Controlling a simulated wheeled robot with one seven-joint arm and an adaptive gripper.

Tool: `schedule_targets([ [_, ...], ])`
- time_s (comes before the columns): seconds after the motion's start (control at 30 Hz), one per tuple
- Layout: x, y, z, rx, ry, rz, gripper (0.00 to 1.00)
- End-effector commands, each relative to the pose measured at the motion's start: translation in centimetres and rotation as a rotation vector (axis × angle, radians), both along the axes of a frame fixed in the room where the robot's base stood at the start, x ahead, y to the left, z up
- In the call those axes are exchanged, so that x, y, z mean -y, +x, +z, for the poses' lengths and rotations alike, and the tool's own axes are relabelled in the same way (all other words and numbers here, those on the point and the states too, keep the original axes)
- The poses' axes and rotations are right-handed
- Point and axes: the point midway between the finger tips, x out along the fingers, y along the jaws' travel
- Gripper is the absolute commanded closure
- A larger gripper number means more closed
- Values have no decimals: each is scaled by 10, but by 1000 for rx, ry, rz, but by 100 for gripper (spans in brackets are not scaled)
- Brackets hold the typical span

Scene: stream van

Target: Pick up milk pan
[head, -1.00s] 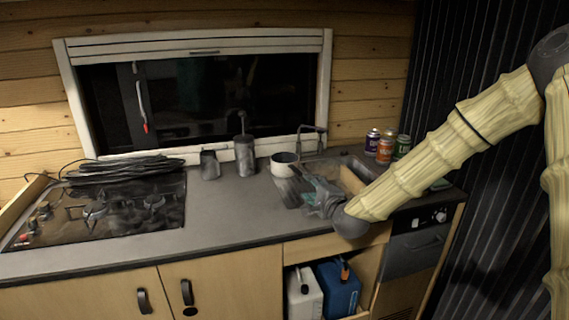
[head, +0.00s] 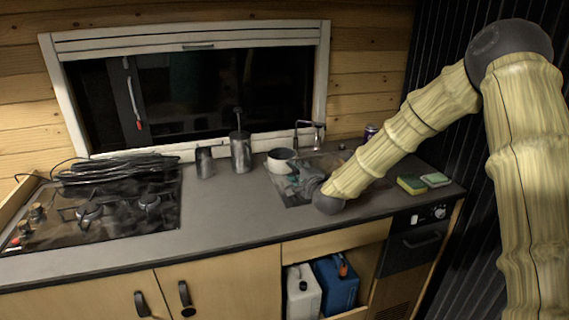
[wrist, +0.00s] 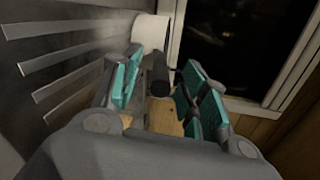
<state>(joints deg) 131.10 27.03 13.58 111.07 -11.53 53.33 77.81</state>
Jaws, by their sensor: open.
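The milk pan (head: 281,161) is a white pot with a dark handle. It stands on the counter at the left end of the sink, below the window. My gripper (head: 303,182) is just in front of it and to its right, partly hidden by my arm. In the wrist view the pan's white side (wrist: 151,30) shows beyond the fingers. Its black handle (wrist: 160,73) points back between the teal finger pads of my open gripper (wrist: 162,85). I cannot tell whether either pad touches the handle.
A tall grey canister (head: 241,152) and a grey cup (head: 205,162) stand left of the pan. The faucet (head: 318,135) rises behind the sink. Sponges (head: 411,184) lie to the right. The stove (head: 100,212) with black cables is at left. The middle counter is clear.

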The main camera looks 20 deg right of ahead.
Motion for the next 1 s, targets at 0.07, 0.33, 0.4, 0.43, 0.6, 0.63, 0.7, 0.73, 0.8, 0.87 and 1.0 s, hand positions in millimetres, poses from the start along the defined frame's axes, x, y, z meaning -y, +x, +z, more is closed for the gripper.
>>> schedule_targets([
  [0.07, -1, 11, 2, 0, -4, 1, 57],
  [0.33, -2, 29, -4, -1, -1, 0, 57],
  [0.4, -2, 29, -4, -1, -1, 0, 57],
  [0.43, -2, 29, -4, -1, -1, 0, 57],
  [0.6, -2, 29, -4, 0, -1, 0, 69],
  [0.63, -2, 29, -4, 0, -1, 0, 75],
  [0.7, -2, 29, -4, 0, -1, 0, 88],
  [0.73, -2, 29, -4, 0, -1, 0, 93],
  [0.8, -2, 29, -4, 0, -1, 0, 100],
  [0.87, -2, 29, -4, 0, -1, 0, 100],
  [1.0, -2, 29, -4, 0, -1, 0, 100],
])
